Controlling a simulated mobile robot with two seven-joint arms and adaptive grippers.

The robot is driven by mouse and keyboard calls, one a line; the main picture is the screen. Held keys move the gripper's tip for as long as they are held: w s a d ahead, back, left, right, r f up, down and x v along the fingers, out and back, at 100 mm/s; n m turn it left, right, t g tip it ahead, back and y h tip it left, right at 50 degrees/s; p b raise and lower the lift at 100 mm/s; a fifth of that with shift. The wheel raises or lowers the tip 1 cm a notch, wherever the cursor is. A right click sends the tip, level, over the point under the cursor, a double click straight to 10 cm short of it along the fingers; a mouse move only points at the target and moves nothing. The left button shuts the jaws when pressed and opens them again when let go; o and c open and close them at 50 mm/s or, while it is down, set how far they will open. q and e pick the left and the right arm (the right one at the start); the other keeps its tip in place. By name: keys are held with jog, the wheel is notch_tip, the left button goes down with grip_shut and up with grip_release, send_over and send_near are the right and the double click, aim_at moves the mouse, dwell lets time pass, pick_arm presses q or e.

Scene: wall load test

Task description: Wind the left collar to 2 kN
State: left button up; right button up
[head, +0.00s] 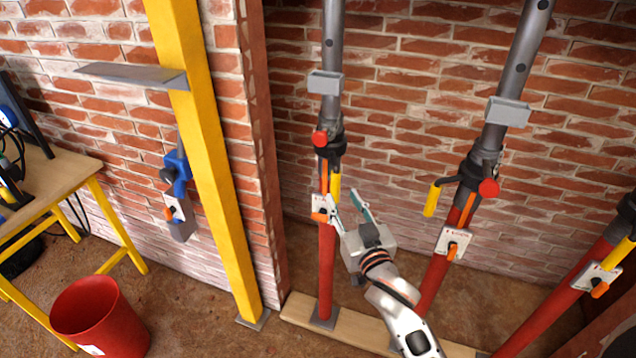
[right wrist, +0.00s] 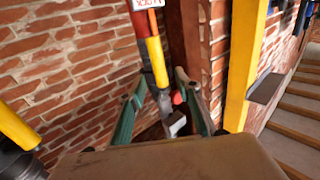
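The left prop has a dark collar (head: 330,145) with a red knob (head: 320,138) and a yellow handle (head: 335,184) hanging down from it. A white gauge plate (head: 318,203) with an orange pointer sits just below; its reading is too small to tell. My right gripper (head: 343,197) is open, its fingers pointing up at the handle's lower end. In the right wrist view, the yellow handle (right wrist: 157,62) appears between the fingertips of my right gripper (right wrist: 160,79); I cannot tell whether they touch it. My left gripper is out of view.
A middle prop (head: 485,150) and another red prop (head: 560,305) stand to the right, with similar yellow handles. A yellow post (head: 205,140) carries a grey shelf and blue device (head: 177,175). A red bucket (head: 100,318) and a workbench (head: 50,185) stand left.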

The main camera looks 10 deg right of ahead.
aim_at(337, 187)
jog(key=w, duration=0.7)
jog(key=shift+w, duration=0.15)
grip_shut()
